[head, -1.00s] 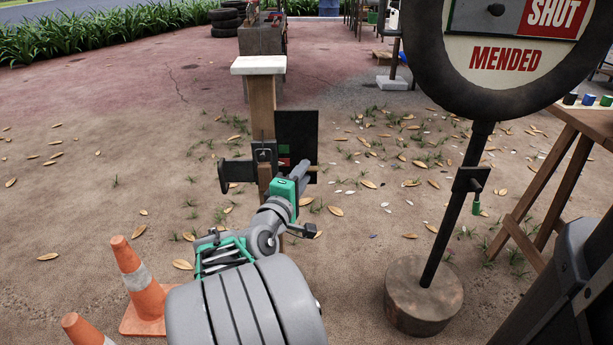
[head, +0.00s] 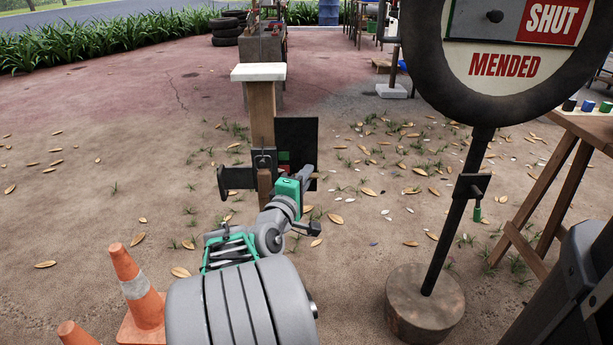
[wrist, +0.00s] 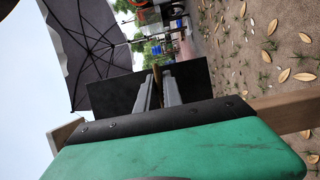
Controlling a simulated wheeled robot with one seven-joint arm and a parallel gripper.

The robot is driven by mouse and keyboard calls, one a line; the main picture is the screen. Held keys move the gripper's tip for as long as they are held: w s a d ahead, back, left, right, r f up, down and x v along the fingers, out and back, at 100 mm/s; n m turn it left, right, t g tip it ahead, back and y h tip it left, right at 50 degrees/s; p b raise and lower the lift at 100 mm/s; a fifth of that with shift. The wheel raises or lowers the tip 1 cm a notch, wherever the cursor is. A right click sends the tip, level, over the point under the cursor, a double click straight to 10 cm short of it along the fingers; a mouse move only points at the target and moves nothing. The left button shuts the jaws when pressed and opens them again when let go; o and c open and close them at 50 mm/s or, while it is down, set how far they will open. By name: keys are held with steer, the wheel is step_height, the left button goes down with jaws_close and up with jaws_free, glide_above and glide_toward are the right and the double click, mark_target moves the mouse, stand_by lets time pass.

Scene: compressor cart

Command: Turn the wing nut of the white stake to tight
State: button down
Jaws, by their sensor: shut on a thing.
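The white stake (head: 262,110) is a wooden post with a white cap, standing ahead of me. A black plate (head: 299,138) with a small red and green mark is on its right side. My gripper (head: 306,173), with a green body, is in front of this plate. In the wrist view my gripper (wrist: 159,90) has its two grey fingers close together, shut on a small brownish piece (wrist: 157,73), which seems to be the wing nut. The fingers hide most of it, so its angle cannot be told. The black plate (wrist: 112,93) shows behind the fingertips.
A dark bracket (head: 236,177) sticks out left of the stake. Orange cones (head: 138,285) stand at lower left. A round sign (head: 490,105) on a pole with a log base (head: 424,310) stands right, near a wooden table (head: 580,120). Leafy ground between is free.

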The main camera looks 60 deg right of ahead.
steer(key=shift+p, duration=0.3)
steer(key=m+p, duration=0.1)
steer(key=m+y+p, duration=0.1)
steer(key=m+p, duration=0.1)
steer(key=shift+r+t, duration=0.25)
steer(key=shift+t, duration=0.05)
steer(key=m+t+y+p, duration=0.1)
steer(key=m+y+p, duration=0.1)
steer(key=m+p, duration=0.1)
steer(key=shift+f+m, duration=0.1)
steer(key=shift+m, duration=0.7)
steer(key=m+t+y+p, duration=0.1)
steer(key=m, duration=0.2)
steer(key=shift+s+f+y, duration=0.1)
steer(key=shift+f+y, duration=0.05)
steer(key=shift+y, duration=0.25)
steer(key=shift+f+m+t+y, duration=0.1)
steer(key=shift+m+t+y, duration=0.5)
steer(key=shift+m+t, duration=0.65)
steer(key=shift+m, duration=0.25)
steer(key=c, duration=1.6)
jaws_free()
steer(key=shift+c, duration=0.2)
steer(key=shift+o, duration=0.3)
